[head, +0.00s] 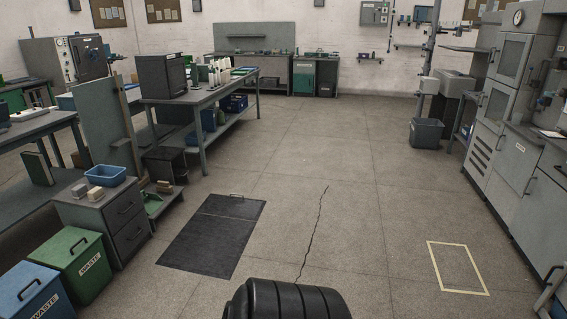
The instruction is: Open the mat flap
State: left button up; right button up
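A dark mat (198,245) lies flat on the floor, left of the middle of the head view. A seam crosses it, and the far section, the flap (232,207), lies flat with a small handle (238,196) near its far edge. Neither of my grippers shows in the head view. A black ribbed rounded part at the bottom centre seems to be my own body.
Green (80,262) and blue (35,292) waste bins and a grey drawer cabinet (128,228) stand left of the mat. A workbench (205,100) stands beyond. A crack (318,222) and a yellow taped rectangle (458,268) mark the otherwise clear floor at right.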

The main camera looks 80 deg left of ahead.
aim_at(243, 208)
jog(key=u, duration=4.15)
